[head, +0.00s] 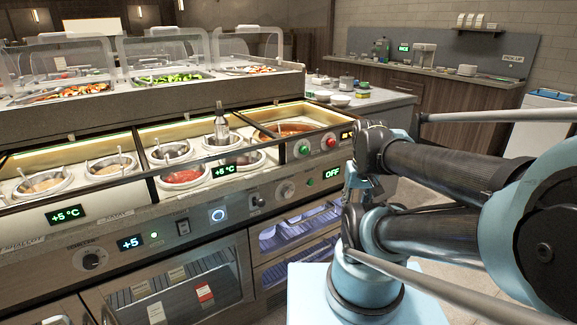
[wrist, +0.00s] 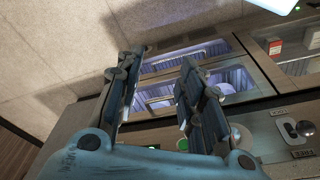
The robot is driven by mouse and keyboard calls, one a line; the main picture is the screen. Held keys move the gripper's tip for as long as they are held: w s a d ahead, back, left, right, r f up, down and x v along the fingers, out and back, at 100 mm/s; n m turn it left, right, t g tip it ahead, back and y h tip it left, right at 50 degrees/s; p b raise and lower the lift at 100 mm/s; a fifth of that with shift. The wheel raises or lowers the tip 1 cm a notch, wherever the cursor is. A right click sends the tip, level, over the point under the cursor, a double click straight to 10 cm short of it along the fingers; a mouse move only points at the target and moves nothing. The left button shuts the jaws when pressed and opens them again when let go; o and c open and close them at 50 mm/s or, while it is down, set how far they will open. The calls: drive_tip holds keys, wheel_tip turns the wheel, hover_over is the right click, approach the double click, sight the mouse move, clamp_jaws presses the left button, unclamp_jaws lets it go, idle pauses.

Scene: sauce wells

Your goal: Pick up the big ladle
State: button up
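In the head view, a wide well of brown sauce (head: 292,129) sits at the right end of the lit counter. A thin light handle seems to stand in it, but I cannot tell for certain that it is the big ladle. Smaller round wells (head: 110,166) with thin ladle handles stand to the left. My gripper (wrist: 158,80) shows in the wrist view with its two fingers well apart and nothing between them. It points down past the counter's front, toward the lower glass doors (wrist: 225,78). In the head view my arm fills the right side and I cannot make out the fingers.
A dark bottle (head: 221,128) stands among the small wells. A glass-guarded shelf with food trays (head: 170,78) runs behind. The control panel (head: 190,221) with knobs fronts the counter. A side table with bowls (head: 340,100) stands behind the right end. Open floor lies at right.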

drive_tip(key=shift+r, duration=0.1)
drive_tip(key=w+a+r+n+y, duration=0.1)
drive_tip(key=w+a+r+n, duration=0.2)
drive_tip(key=w+r, duration=0.3)
drive_tip(key=w+a+r+n+y, duration=0.1)
drive_tip(key=w+a+r+n, duration=0.3)
drive_tip(key=w+r, duration=0.3)
drive_tip(key=w+a+r+n, duration=0.3)
drive_tip(key=w+r, duration=0.4)
drive_tip(key=w, duration=0.5)
drive_tip(key=shift+w+a+r+y, duration=0.1)
drive_tip(key=shift+a+r+y, duration=0.1)
drive_tip(key=shift+a, duration=0.15)
drive_tip(key=shift+w+a+r+y, duration=0.1)
drive_tip(key=shift+a+y, duration=0.1)
drive_tip(key=shift+a, duration=0.1)
drive_tip(key=w+a+r+n+y, duration=0.1)
drive_tip(key=w+a+r+n, duration=0.25)
drive_tip(key=w+a, duration=0.45)
drive_tip(key=n, duration=0.1)
approach(280, 131)
drive_tip(key=w+x, duration=0.1)
drive_tip(key=x, duration=0.4)
drive_tip(key=shift+x, duration=2.55)
drive_tip(key=shift+s, duration=0.15)
clamp_jaws()
